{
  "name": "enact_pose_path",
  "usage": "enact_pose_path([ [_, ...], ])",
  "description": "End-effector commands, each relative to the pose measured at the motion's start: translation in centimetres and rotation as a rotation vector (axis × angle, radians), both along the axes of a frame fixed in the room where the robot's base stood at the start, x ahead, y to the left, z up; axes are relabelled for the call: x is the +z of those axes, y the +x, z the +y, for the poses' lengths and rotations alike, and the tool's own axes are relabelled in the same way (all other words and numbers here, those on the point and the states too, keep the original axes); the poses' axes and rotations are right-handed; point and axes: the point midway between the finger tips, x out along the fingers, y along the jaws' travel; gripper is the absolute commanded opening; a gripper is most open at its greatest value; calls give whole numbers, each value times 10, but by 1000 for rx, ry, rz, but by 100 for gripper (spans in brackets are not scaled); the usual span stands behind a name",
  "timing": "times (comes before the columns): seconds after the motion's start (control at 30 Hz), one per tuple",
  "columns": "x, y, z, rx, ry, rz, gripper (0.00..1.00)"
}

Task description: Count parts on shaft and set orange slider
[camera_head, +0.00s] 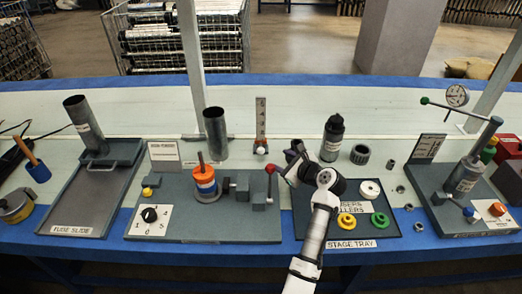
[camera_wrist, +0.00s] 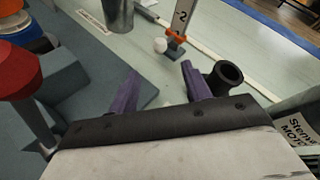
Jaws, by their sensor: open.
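An upright shaft (camera_head: 201,158) stands on the grey middle fixture. An orange part (camera_head: 205,172) sits on it above a white band and a blue part (camera_head: 206,188); the stack also shows at the upper left edge of the wrist view (camera_wrist: 20,30). A numbered upright scale (camera_head: 261,115) stands behind the fixture. In the wrist view the orange slider (camera_wrist: 176,36) is on this scale, just below the 2, with a white ball (camera_wrist: 160,45) beside it. My gripper (camera_wrist: 160,85) is open and empty, its purple fingers apart, short of the scale. Individual part edges are unclear in the head view.
A red-knobbed lever (camera_head: 270,169) stands left of my gripper. A dark tube (camera_wrist: 225,78) is close by the right finger. The stage tray (camera_head: 385,228) holds yellow, green and white rings. A dark bottle (camera_head: 333,135) and a metal tube (camera_head: 215,132) stand behind.

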Motion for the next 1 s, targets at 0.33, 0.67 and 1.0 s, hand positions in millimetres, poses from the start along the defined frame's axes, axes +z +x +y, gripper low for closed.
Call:
enact_pose_path([
  [0.33,-27,56,42,3,-3,2,48],
  [0.67,-41,87,64,2,-3,0,48],
  [1.0,-42,89,66,2,-3,0,48],
])
